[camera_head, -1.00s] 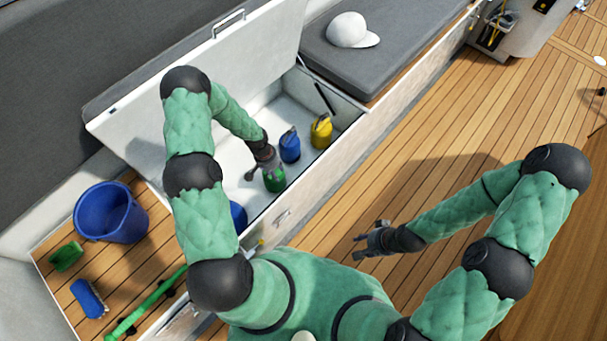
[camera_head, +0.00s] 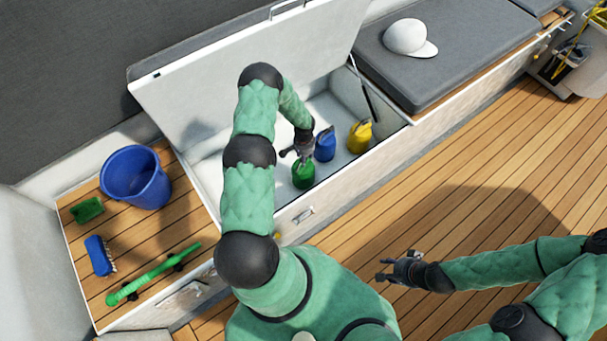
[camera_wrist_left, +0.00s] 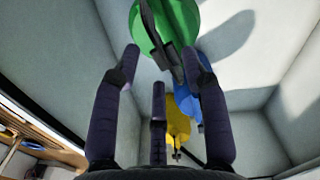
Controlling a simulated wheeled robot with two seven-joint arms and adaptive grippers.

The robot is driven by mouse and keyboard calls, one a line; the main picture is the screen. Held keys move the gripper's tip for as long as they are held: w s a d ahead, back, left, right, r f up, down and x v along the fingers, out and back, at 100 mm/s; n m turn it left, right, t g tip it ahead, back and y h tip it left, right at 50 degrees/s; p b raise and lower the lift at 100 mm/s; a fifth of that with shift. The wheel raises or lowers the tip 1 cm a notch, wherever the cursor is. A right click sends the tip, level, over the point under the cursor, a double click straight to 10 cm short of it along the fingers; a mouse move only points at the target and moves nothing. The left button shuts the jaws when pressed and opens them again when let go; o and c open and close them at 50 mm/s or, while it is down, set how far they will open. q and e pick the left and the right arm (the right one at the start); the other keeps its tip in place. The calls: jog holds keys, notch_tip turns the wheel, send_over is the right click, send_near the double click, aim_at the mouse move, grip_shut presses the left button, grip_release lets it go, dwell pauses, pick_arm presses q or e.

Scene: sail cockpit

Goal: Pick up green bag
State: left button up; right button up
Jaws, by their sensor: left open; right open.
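The green bag (camera_head: 303,174) stands inside the open white locker, near its front wall. It has a dark handle or strap on top. In the left wrist view the green bag (camera_wrist_left: 150,35) is at the top, just beyond the fingertips. My left gripper (camera_head: 292,152) is above and slightly left of the bag, with its fingers spread and nothing between them. In the left wrist view the left gripper (camera_wrist_left: 165,70) shows its fingers apart, near the dark handle. I cannot tell whether they touch. My right gripper (camera_head: 385,270) is open and empty over the wooden deck.
A blue bag (camera_head: 325,145) and a yellow bag (camera_head: 360,137) stand right of the green one in the locker (camera_head: 213,190). The raised lid (camera_head: 240,75) is behind my left arm. A blue bucket (camera_head: 135,178) and brushes sit left. The deck (camera_head: 440,200) is clear.

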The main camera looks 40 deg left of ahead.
aim_at(303, 171)
pick_arm(q)
jog(key=shift+w+a+f+b, duration=0.15)
jog(key=shift+f+b, duration=0.45)
jog(key=shift+f, duration=1.3)
grip_shut()
